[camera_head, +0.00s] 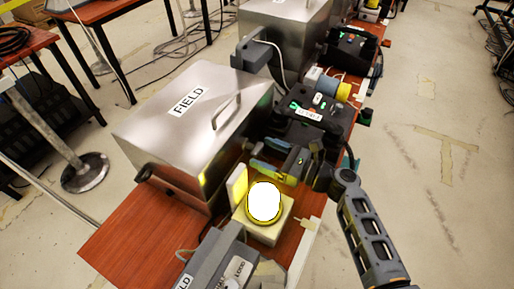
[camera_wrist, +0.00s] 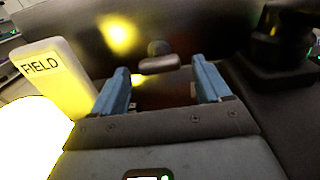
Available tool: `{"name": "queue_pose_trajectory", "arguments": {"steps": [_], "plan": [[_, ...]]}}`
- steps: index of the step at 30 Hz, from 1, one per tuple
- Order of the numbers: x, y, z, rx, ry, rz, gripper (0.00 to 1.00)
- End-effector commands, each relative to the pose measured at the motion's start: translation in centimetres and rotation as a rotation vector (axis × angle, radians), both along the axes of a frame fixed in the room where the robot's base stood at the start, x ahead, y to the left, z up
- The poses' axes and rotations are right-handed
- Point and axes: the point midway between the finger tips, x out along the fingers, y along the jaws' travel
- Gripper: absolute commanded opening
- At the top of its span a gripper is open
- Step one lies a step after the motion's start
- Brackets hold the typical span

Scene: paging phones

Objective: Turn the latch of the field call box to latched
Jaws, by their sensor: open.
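The field call box (camera_head: 170,125) is a silver metal box with a FIELD label and a handle on its lid, left of centre in the head view. In the wrist view, its dark, shiny side fills the top. A small dark latch (camera_wrist: 158,63) sits on it, its bar lying about level below a round pivot. My gripper (camera_head: 263,157) reaches toward the box's right side. It is open, with its blue fingers (camera_wrist: 157,90) on either side of the latch's line and nothing between them. The latch appears beyond the fingertips. In the head view I cannot make out the latch.
A glowing yellow-white lamp (camera_head: 264,203) on a pale base stands close to my gripper, with an upright FIELD plate (camera_wrist: 42,65) beside it. A dark device with green lights (camera_head: 310,115) stands behind my gripper. A second metal box (camera_head: 285,30) is farther back. Bare wood (camera_head: 130,225) shows at left.

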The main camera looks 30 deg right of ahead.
Motion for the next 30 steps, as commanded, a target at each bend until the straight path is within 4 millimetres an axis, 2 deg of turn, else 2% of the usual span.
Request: {"name": "queue_pose_trajectory", "arguments": {"steps": [6, 17, 30], "plan": [[1.9, 1.4, 0.1, 0.0, 0.0, 0.001, 0.77], [2.3, 1.6, 0.0, -0.001, 0.001, -0.001, 0.76], [2.2, 1.6, 0.0, -0.001, 0.001, -0.001, 0.34]]}}
